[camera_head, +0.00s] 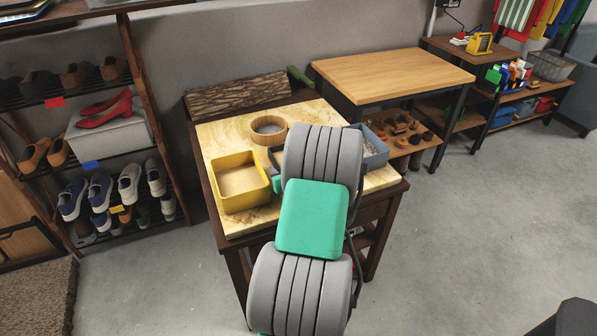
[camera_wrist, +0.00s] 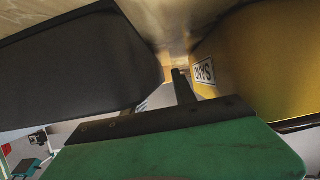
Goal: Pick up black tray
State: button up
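The black tray (camera_wrist: 75,65) appears as a large dark shape with a rounded end, filling the upper left of the wrist view, very close. My gripper (camera_wrist: 165,98) has a green body at the bottom of the wrist view. One dark finger points up between the dark shape and a yellow bin. The other finger is mostly hidden behind the dark shape, so I cannot tell the gap between them or whether they touch the tray. In the head view my arm covers almost all of the gripper.
The yellow bin (camera_head: 240,184), with a label in the wrist view (camera_wrist: 255,70), stands close beside my gripper. A round wooden ring (camera_head: 268,129) and a grey-blue bin (camera_head: 374,150) share the stone-topped table (camera_head: 220,132). A shoe rack (camera_head: 150,110) stands left.

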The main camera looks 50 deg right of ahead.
jog(key=shift+w+d+f, duration=0.2)
jog(key=shift+w+d, duration=0.1)
jog(key=shift+w, duration=0.25)
jog(key=shift+c, duration=0.4)
jog(key=shift+s, duration=0.1)
grip_shut()
dwell(0.4)
jog(key=shift+r, duration=0.15)
